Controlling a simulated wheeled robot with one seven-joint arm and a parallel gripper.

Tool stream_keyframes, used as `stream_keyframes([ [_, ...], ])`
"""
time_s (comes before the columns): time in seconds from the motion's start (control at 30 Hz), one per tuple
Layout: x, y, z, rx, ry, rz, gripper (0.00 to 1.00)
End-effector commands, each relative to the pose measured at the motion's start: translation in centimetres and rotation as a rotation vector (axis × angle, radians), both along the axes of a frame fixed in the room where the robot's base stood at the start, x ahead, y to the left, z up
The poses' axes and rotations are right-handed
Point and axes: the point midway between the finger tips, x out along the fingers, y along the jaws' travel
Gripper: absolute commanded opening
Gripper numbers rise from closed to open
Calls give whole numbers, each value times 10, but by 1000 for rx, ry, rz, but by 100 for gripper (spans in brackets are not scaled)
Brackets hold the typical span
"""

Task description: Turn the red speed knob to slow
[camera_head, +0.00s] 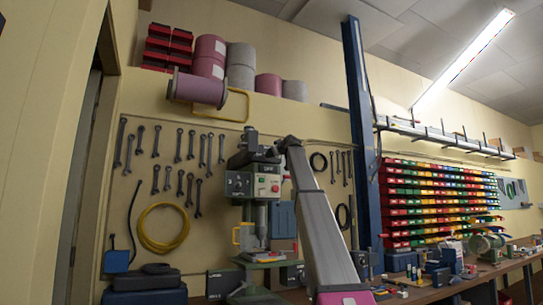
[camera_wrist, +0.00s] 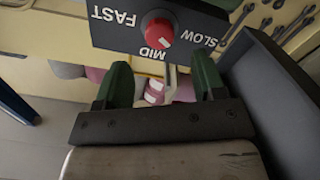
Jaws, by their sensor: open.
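The red speed knob (camera_wrist: 159,33) shows in the wrist view on a dark panel (camera_wrist: 112,35). The panel's white words FAST, MID and SLOW appear upside down, with FAST to the left, MID just below the knob and SLOW to the right. A pale mark on the knob seems to face MID. My gripper (camera_wrist: 163,78) is open, its two green fingers apart below the panel in the picture. Nothing is held between them, and the knob lies beyond the tips. In the head view I cannot clearly tell the knob or gripper from the dark machine parts.
A drill press (camera_head: 262,215) stands by the wall, beside my raised arm. A blue post (camera_head: 362,140) rises to its right. Wrenches and a yellow hose (camera_head: 162,228) hang left. A workbench (camera_head: 430,289) with clutter and coloured bins (camera_head: 440,200) are right.

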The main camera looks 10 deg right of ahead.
Motion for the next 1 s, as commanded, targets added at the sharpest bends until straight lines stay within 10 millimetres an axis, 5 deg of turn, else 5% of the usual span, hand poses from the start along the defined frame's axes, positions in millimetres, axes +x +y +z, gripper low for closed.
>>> stream_keyframes([
  [0.3,-47,-15,-1,-1,0,-1,63],
  [0.87,-49,-16,-1,0,1,0,63],
  [1.0,-45,-15,-23,4,25,-1,63],
])
